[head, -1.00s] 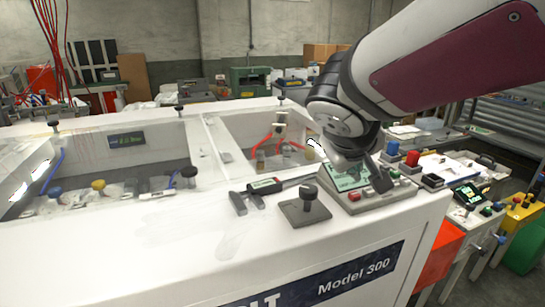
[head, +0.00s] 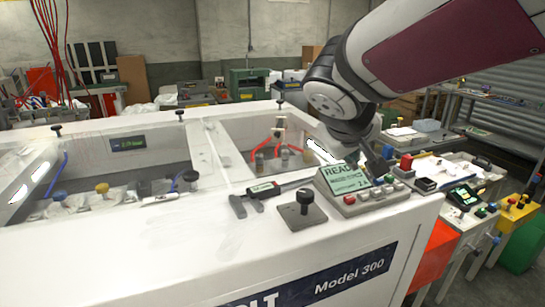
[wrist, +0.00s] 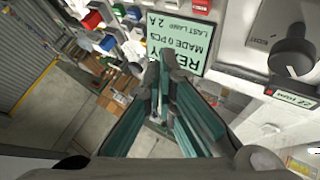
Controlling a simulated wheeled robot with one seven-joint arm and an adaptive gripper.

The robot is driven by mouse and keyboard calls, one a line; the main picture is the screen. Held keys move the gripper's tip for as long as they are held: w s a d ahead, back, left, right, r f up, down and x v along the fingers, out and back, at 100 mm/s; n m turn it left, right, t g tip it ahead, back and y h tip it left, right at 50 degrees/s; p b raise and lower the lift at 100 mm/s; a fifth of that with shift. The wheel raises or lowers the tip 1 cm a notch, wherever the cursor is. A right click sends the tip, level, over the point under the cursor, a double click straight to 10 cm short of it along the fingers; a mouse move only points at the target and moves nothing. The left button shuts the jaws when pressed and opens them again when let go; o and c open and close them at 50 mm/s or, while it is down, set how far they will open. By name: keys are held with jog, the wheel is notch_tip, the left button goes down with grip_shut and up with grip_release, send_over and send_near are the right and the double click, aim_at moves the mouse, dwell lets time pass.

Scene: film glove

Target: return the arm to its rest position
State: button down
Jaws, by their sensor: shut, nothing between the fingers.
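My arm (head: 450,45), white with a maroon panel, reaches in from the upper right in the head view. My gripper (head: 380,168) hangs beside a control box (head: 360,187) on the machine's right end, partly hidden behind its display and buttons. In the wrist view my gripper (wrist: 165,58) has its teal-padded fingers together with nothing between them. The box's green display (wrist: 185,28) fills the top middle there, close to the fingertips; I cannot tell whether they touch.
A caliper (head: 262,192) and a black knob on a grey plate (head: 303,210) lie left of the control box on the white machine top (head: 150,235). Side tables with buttons and a device (head: 466,195) stand at the right. The space above the machine's middle is clear.

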jog(key=s+f+m+g+y, duration=0.1)
jog(key=s+f+y, duration=0.1)
jog(key=s, duration=0.8)
jog(key=s+f+m+g+y, duration=0.1)
jog(key=s+f+m+y, duration=0.1)
jog(key=s, duration=0.9)
jog(key=shift+s+d+g+y, duration=0.25)
jog(key=shift+d+g+y, duration=0.05)
jog(key=shift+d, duration=0.15)
